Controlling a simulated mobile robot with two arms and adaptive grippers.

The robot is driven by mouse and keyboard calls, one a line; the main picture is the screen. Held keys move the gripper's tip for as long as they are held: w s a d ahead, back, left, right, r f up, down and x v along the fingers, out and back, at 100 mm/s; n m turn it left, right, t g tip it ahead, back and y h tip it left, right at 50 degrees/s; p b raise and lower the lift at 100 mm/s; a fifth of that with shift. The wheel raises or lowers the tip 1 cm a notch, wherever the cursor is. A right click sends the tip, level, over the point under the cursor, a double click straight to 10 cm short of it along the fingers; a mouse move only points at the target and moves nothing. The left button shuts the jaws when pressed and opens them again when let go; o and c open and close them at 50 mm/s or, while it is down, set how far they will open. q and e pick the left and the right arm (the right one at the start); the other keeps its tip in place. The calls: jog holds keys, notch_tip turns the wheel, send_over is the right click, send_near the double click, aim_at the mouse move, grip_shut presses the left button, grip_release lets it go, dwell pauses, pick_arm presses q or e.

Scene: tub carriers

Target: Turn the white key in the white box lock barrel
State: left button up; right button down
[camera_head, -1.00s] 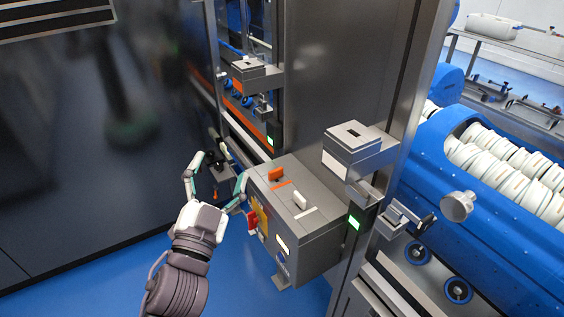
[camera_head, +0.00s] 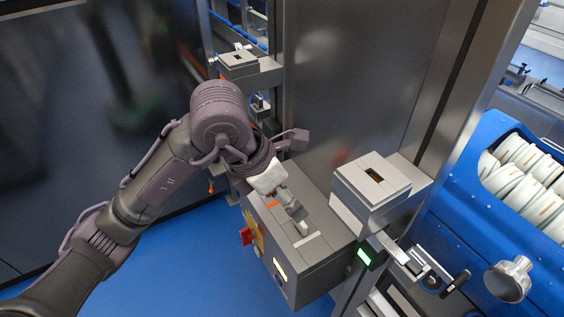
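The grey lock box (camera_head: 325,258) stands low against the metal column, with a white strip (camera_head: 307,239) and an orange strip (camera_head: 273,205) on its top. My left gripper (camera_head: 298,217) points down at the box top, just behind the white strip, where the white key stands. The gripper covers most or all of the white key, and the orange key is hidden behind it. The fingers are small and dark here, so I cannot tell whether they are shut on the key. My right gripper is not in view.
A red key (camera_head: 246,236) sticks out of the box's left side by a yellow mark. A grey slotted block (camera_head: 372,182) stands close right of the box, with a lit green indicator (camera_head: 364,257) below. A blue machine (camera_head: 470,240) fills the right. Blue floor lies open in front.

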pick_arm(q)
jog(key=w+a, duration=0.1)
jog(key=p, duration=0.1)
send_over(300, 227)
jog(key=a, duration=0.2)
jog(key=shift+y, duration=0.4)
jog(key=f, duration=0.6)
jog(key=shift+s, duration=0.3)
jog(key=p+x, duration=0.1)
jog(key=x, duration=0.4)
jog(key=shift+w+f, duration=0.15)
jog(key=shift+w, duration=0.05)
jog(key=shift+w+d+f, duration=0.15)
jog(key=shift+d+f, duration=0.05)
jog(key=shift+f, duration=0.4)
jog(key=shift+t, duration=0.3)
jog(key=c, duration=1.3)
jog(key=n+t+y, duration=0.1)
jog(key=n, duration=0.3)
jog(key=shift+n, duration=0.3)
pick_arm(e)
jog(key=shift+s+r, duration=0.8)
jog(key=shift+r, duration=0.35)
